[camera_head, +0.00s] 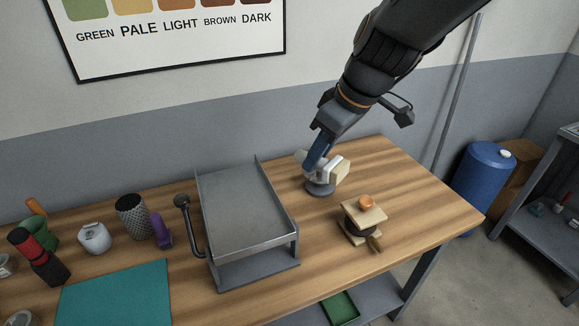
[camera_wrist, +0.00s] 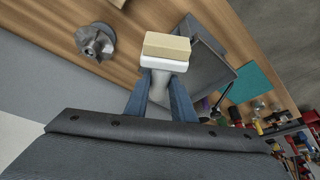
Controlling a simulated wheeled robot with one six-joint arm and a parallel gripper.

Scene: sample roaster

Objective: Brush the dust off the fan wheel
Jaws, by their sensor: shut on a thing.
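My gripper (camera_head: 318,152) is shut on the handle of a brush with a white head and a cream bristle block (camera_head: 341,170). In the wrist view the brush (camera_wrist: 167,47) points away from the blue fingers (camera_wrist: 160,92). The grey fan wheel (camera_head: 320,188) lies on the wooden table, just below the brush in the head view and partly hidden by it. In the wrist view its vanes show on the grey fan wheel (camera_wrist: 96,41), to the left of the brush with a visible gap. I cannot tell whether dust is on it.
A grey metal tray stand (camera_head: 245,215) with a ball-topped lever (camera_head: 182,201) stands left of the fan wheel. A wooden block piece with an orange knob (camera_head: 366,202) sits to the right front. A teal mat (camera_head: 115,293) and several small containers fill the left. The table's right end is clear.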

